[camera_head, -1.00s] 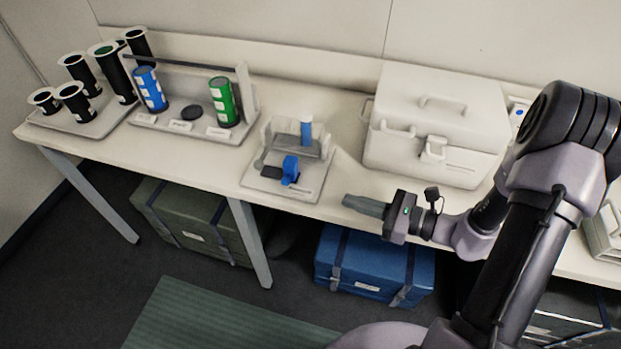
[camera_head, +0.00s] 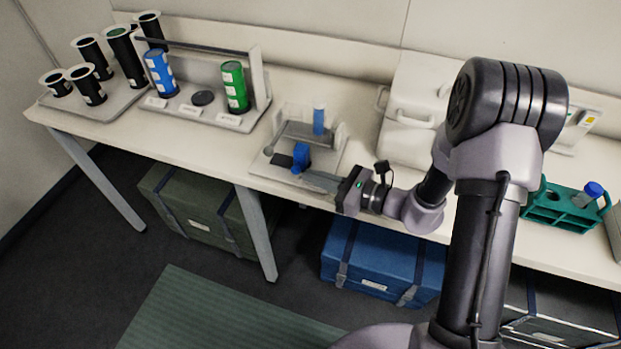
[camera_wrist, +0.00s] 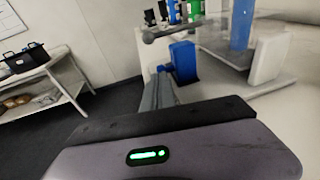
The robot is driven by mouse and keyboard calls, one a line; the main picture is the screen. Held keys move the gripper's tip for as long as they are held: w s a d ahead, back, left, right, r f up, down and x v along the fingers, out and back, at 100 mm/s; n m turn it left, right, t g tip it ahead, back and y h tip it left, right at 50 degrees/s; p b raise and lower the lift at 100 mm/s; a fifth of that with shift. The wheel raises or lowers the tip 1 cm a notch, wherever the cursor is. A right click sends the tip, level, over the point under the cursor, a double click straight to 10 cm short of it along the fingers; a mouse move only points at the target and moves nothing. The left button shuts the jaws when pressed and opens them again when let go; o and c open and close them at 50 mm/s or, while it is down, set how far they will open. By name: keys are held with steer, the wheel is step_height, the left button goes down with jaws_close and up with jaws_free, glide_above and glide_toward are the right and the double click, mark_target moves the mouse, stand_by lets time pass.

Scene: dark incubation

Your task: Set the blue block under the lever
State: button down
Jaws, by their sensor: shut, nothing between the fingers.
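The blue block (camera_head: 301,155) stands upright on the pale lever fixture (camera_head: 330,165), beside a dark pad (camera_head: 281,160). The grey lever (camera_head: 304,132) crosses the fixture behind the block and carries a blue cylinder (camera_head: 319,119). In the wrist view the block (camera_wrist: 184,60) is just past my fingertips, near the lever's round end knob (camera_wrist: 148,38). I cannot tell whether the block is directly under the lever. My gripper (camera_head: 307,178) is shut and empty, low at the fixture's front edge, pointing at the block. Contact with it is unclear.
A holder with a blue can (camera_head: 160,73) and a green can (camera_head: 235,87) stands left of the fixture, with several black cups further left. A white case (camera_head: 408,140) stands to the right, partly hidden by my arm. A green rack (camera_head: 550,207) is further right.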

mark_target(285, 178)
steer(key=shift+w+a, duration=0.3)
steer(key=shift+a, duration=0.2)
steer(key=shift+a, duration=0.1)
steer(key=x, duration=0.4)
steer(key=s+r+x, duration=0.1)
steer(key=x, duration=0.1)
steer(key=shift+w+a+f, duration=0.1)
steer(key=shift+w+a, duration=0.05)
steer(key=shift+a, duration=0.45)
